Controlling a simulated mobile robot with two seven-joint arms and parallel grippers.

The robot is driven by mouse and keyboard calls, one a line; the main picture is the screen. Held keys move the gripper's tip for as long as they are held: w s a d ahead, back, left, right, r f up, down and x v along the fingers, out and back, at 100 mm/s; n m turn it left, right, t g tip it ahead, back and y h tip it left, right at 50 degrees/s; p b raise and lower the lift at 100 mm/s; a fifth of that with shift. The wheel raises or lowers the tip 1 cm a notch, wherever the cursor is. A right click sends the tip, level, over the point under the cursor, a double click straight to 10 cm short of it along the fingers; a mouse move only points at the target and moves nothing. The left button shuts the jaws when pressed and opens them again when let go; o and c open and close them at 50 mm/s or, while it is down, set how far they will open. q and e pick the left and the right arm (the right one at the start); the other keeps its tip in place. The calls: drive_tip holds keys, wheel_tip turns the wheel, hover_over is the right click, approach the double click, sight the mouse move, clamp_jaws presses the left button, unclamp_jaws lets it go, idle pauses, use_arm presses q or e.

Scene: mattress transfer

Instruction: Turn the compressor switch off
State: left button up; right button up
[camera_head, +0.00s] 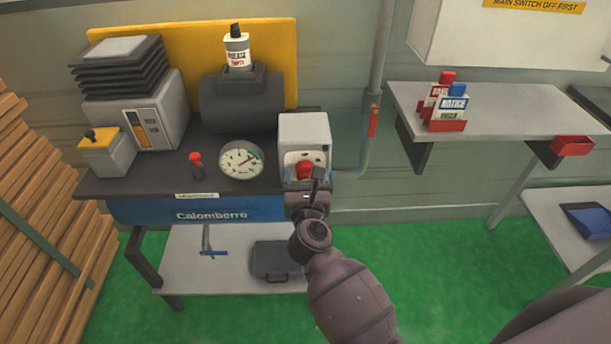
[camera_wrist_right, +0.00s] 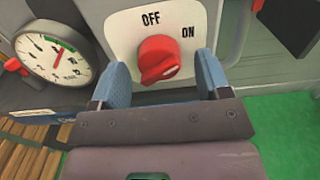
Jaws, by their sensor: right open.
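The compressor switch is a red rotary knob (camera_wrist_right: 158,58) on a white plate, with OFF printed above it and ON at its upper right. I cannot tell for sure which label the knob points to. In the head view the knob (camera_head: 304,169) sits on the front of a light grey box (camera_head: 303,130) at the compressor's right end. My right gripper (camera_head: 313,185) is in front of it. In the right wrist view the gripper (camera_wrist_right: 162,66) is open, with one blue-padded finger on each side of the knob, apart from it. My left gripper is not in view.
A round pressure gauge (camera_head: 241,160) and a small red-topped valve (camera_head: 197,163) stand left of the switch. The blue compressor front (camera_head: 150,211) is below. A vertical pipe (camera_head: 377,60) with a red handle and a wall shelf (camera_head: 500,112) are at the right.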

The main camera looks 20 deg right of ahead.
drive_tip(key=shift+w+d, duration=0.1)
drive_tip(key=shift+w, duration=0.15)
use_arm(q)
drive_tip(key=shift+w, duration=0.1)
use_arm(e)
drive_tip(key=shift+c, duration=0.3)
